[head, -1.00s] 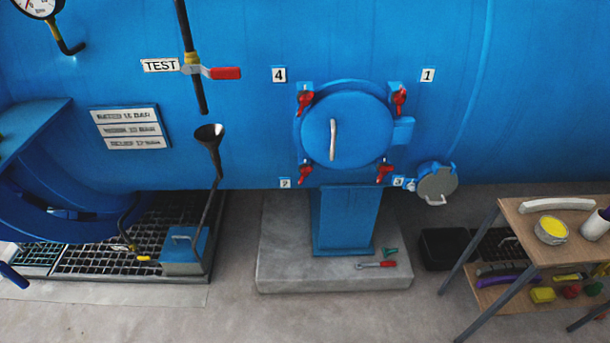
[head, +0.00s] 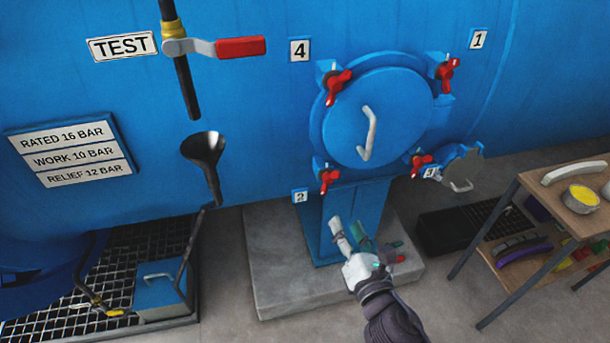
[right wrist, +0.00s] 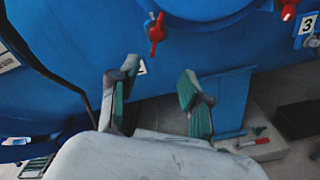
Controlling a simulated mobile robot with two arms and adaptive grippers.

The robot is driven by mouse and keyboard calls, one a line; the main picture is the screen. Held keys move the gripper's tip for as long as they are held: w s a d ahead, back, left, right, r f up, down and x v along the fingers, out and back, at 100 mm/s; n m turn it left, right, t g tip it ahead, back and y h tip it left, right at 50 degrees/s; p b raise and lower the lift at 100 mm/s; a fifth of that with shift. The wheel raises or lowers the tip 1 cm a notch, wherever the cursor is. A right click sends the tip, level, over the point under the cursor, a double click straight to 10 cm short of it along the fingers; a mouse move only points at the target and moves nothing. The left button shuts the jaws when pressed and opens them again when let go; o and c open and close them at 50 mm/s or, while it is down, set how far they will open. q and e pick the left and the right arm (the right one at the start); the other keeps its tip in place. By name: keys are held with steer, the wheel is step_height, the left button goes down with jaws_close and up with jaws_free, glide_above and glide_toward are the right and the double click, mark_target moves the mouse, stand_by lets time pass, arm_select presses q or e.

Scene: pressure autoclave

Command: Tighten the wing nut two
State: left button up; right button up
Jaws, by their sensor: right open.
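Wing nut two (head: 326,178) is red and sits at the lower left of the round blue hatch door (head: 374,118), just above the label 2 (head: 300,195). In the right wrist view it (right wrist: 155,32) hangs at the top, beyond the fingertips. My right gripper (head: 354,235) is open and empty, below the nut and in front of the blue pedestal; it does not touch the nut. Its two green-padded fingers (right wrist: 158,82) stand apart in the right wrist view, with label 2 partly hidden behind the left one. My left gripper is not in view.
Other red wing nuts sit by labels 4 (head: 338,86), 1 (head: 446,74) and 3 (head: 421,164). A door handle (head: 368,134) sticks out. A small round cover (head: 463,170) hangs at right. A wooden table (head: 560,195) stands right; a black funnel (head: 204,150) is left.

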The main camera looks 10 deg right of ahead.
steer(key=r, duration=0.2)
steer(key=p, duration=0.1)
glide_toward(330, 179)
steer(key=w, duration=0.5)
steer(key=w+p, duration=0.1)
steer(key=w, duration=0.4)
steer(key=shift+a+f, duration=0.1)
steer(key=shift+a, duration=0.1)
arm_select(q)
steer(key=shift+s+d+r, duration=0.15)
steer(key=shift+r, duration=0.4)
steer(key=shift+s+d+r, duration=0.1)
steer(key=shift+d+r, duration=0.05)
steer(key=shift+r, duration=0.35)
arm_select(e)
jaws_close()
